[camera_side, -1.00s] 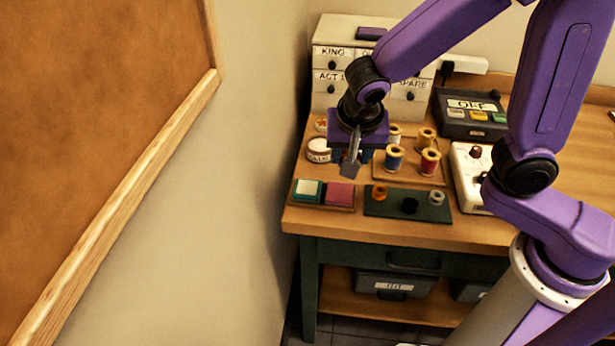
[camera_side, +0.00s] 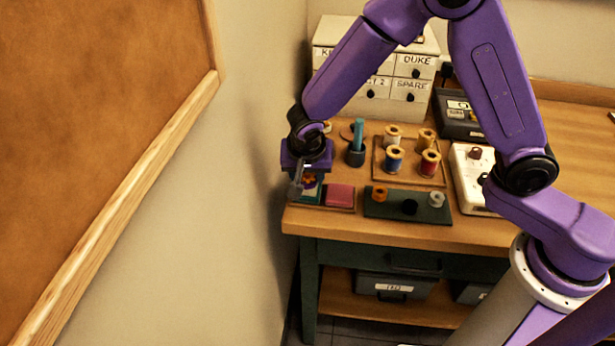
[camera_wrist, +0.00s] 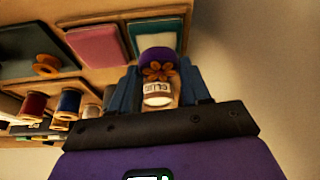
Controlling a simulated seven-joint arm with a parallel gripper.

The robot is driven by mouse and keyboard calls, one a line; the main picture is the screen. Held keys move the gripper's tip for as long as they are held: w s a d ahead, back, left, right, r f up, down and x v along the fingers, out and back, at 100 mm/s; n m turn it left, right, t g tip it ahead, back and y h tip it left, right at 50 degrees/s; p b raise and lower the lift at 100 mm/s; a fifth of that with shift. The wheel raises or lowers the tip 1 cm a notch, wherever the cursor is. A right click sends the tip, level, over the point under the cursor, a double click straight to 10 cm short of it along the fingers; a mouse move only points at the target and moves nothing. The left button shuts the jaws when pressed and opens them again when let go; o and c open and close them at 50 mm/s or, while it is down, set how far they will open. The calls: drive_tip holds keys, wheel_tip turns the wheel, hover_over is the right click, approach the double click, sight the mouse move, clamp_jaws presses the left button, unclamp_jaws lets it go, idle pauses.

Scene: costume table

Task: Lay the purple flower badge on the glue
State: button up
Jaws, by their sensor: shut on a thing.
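The purple badge (camera_wrist: 145,59) with an orange flower sits between my fingertips in the wrist view. My gripper (camera_side: 302,188) is shut on it. In the side view the badge (camera_side: 310,181) shows small and partly hidden below my gripper, over the teal-framed pad with a pale middle (camera_wrist: 153,31). I cannot tell whether it touches the pad. A white jar labelled GLUE (camera_wrist: 158,88) shows upright between my fingers in the wrist view, apparently behind the badge on the table. My gripper hides this jar in the side view.
A pink pad (camera_side: 340,195) lies right of the teal one. Several thread spools (camera_side: 394,158) and a dark cup with a teal-handled tool (camera_side: 356,150) stand behind. The wall is close on the left.

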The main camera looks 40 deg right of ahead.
drive_tip(key=shift+f, duration=0.75)
drive_tip(key=shift+f, duration=0.1)
drive_tip(key=o, duration=1)
drive_tip(key=v, duration=1.2)
drive_tip(key=s+d+n+g+y, duration=0.1)
drive_tip(key=s+d+n, duration=0.4)
drive_tip(key=s, duration=0.3)
drive_tip(key=s+d+r+n+g+y, duration=0.1)
drive_tip(key=s+d+n, duration=0.5)
drive_tip(key=s+n, duration=0.2)
drive_tip(key=s+d+r+n+g+y, duration=0.1)
drive_tip(key=s+d+n, duration=0.5)
drive_tip(key=s, duration=0.3)
drive_tip(key=shift+r+n, duration=0.1)
drive_tip(key=shift+n, duration=0.6)
